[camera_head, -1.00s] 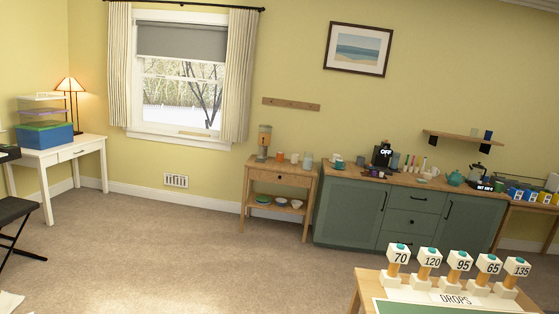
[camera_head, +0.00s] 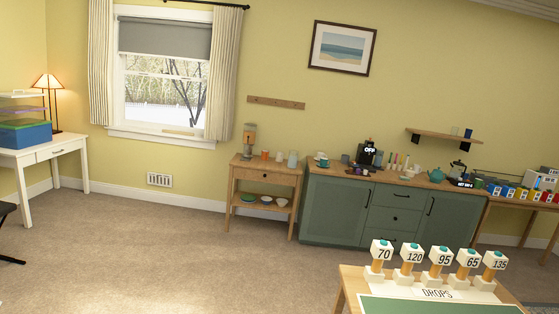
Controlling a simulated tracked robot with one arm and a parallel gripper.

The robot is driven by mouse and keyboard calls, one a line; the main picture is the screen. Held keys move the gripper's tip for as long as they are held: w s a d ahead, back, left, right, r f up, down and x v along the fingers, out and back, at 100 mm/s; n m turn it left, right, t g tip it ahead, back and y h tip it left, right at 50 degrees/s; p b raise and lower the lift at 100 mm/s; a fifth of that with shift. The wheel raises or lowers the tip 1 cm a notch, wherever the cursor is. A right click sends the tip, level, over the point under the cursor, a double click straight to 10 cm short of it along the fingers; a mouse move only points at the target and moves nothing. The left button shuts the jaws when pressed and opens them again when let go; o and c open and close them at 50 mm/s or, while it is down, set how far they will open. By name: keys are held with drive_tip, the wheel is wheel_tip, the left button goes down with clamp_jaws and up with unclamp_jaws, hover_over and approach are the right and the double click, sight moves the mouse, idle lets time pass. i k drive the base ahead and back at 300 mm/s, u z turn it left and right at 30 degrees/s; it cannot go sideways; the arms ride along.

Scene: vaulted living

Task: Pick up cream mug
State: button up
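No mug is clearly readable as the cream mug at this distance. A small pale cup (camera_head: 279,157) stands on the wooden side table (camera_head: 264,167) between an orange cup (camera_head: 265,155) and a clear glass vessel (camera_head: 293,159). Another small pale item (camera_head: 409,174) sits on top of the green cabinet (camera_head: 335,208), right of the black coffee machine (camera_head: 367,154). I cannot tell which of these is the cream mug. Both are far across the room. My gripper is not in view.
A table with a green top (camera_head: 440,305) and a "DROPS" row of numbered blocks (camera_head: 438,268) stands close at the lower right. Open carpet (camera_head: 150,245) lies left of it. A white desk (camera_head: 42,155) with a lamp stands at the far left.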

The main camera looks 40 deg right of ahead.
sight(280, 156)
drive_tip(key=z, duration=1.05)
drive_tip(key=i, duration=6.35)
drive_tip(key=u, duration=0.05)
